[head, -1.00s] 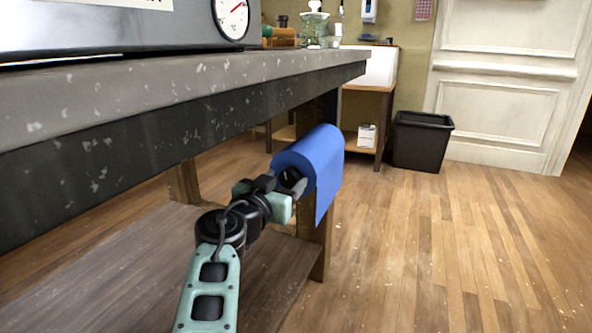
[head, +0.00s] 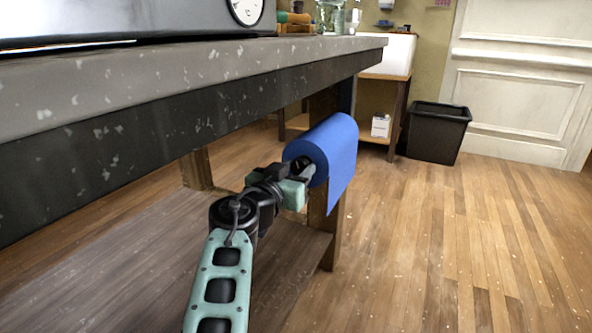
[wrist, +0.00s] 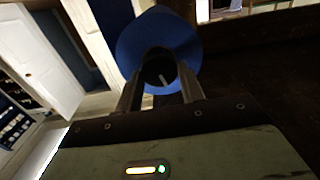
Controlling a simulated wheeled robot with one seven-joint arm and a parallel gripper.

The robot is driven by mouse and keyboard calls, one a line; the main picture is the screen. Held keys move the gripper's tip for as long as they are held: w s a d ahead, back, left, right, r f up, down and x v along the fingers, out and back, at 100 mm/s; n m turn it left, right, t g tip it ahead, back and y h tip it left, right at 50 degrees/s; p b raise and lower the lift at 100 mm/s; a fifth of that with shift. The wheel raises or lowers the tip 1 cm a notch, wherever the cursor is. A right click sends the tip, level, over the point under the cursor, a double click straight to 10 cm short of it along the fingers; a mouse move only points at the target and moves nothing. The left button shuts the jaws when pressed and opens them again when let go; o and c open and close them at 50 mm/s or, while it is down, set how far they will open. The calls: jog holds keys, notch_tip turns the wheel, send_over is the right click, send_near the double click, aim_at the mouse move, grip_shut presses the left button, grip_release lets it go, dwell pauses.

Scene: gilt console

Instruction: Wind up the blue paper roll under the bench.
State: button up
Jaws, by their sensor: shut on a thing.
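The blue paper roll (head: 331,146) hangs under the bench (head: 215,115) near its far end, with a loose sheet hanging down on its right side. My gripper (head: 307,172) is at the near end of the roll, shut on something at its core. In the wrist view the blue roll (wrist: 158,42) is straight ahead, and my gripper (wrist: 160,84) has its two fingers on either side of the dark core end. The exact part between the fingertips is hard to make out in the dark.
The bench's lower wooden shelf (head: 150,255) lies below my arm, and a wooden leg (head: 326,232) stands under the roll. A black bin (head: 437,132) and a white sink (head: 388,55) stand farther back. The wooden floor to the right is clear.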

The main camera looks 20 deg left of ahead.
jog(key=n+p, duration=0.1)
jog(key=n, duration=0.3)
jog(key=shift+a+r, duration=0.1)
jog(key=n+p, duration=0.2)
jog(key=n, duration=0.1)
jog(key=shift+a+n, duration=0.1)
jog(key=shift+n, duration=0.2)
jog(key=n+p, duration=0.2)
jog(key=n, duration=0.1)
jog(key=shift+n, duration=0.3)
jog(key=n+p, duration=0.3)
jog(key=shift+a+n, duration=0.1)
jog(key=shift+n, duration=0.2)
jog(key=n+p, duration=0.2)
jog(key=n, duration=0.1)
jog(key=shift+n+p, duration=0.35)
jog(key=shift+n, duration=0.05)
jog(key=n+p, duration=0.2)
jog(key=n, duration=0.1)
jog(key=shift+f+n+p, duration=0.25)
jog(key=shift+n+p, duration=0.05)
jog(key=n+p, duration=0.2)
jog(key=n, duration=0.3)
jog(key=shift+f+p, duration=0.25)
jog(key=shift+p, duration=0.15)
